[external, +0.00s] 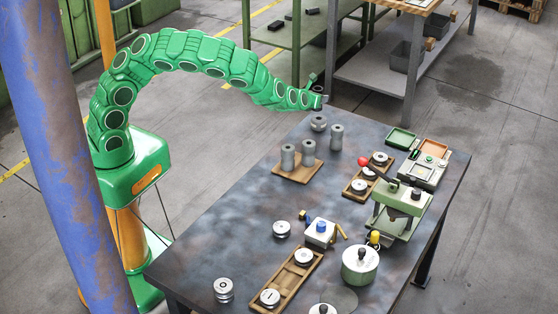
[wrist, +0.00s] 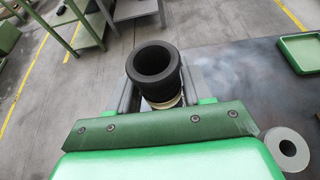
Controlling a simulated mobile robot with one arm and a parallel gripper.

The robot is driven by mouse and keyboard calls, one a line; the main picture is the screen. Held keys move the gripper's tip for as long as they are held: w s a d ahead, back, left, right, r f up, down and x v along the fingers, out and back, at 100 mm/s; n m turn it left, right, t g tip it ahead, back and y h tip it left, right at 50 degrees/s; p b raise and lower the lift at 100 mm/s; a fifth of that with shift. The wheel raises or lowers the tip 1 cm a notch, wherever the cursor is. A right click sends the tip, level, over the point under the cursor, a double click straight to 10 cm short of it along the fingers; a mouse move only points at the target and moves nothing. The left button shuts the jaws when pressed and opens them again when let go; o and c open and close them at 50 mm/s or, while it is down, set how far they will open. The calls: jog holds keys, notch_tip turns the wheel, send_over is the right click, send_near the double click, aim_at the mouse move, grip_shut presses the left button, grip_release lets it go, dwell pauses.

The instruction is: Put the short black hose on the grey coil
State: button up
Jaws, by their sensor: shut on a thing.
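My gripper (external: 318,96) is over the far edge of the table. In the wrist view its two grey fingers (wrist: 160,84) are shut on the short black hose (wrist: 157,62), a hollow black tube with its open end showing. In the external view the hose is small and dark at the fingertips. A short grey coil (external: 318,124) stands on the table just below my gripper. In the wrist view a pale rim (wrist: 166,103) shows under the hose, perhaps that coil. I cannot tell whether hose and coil touch.
Grey cylinders (external: 288,157) stand on a wooden board, and another (external: 337,137) stands beside it. A press (external: 402,208), a green pot (external: 360,265) and trays (external: 400,138) fill the right side. The table's left middle is clear.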

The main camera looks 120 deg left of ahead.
jog(key=shift+w+a+f, duration=0.15)
jog(key=shift+a+f, duration=0.15)
jog(key=shift+f, duration=0.05)
jog(key=shift+f, duration=0.1)
jog(key=shift+w+a+f, duration=0.15)
jog(key=shift+f, duration=1.5)
jog(key=shift+f, duration=0.1)
jog(key=o, duration=1.1)
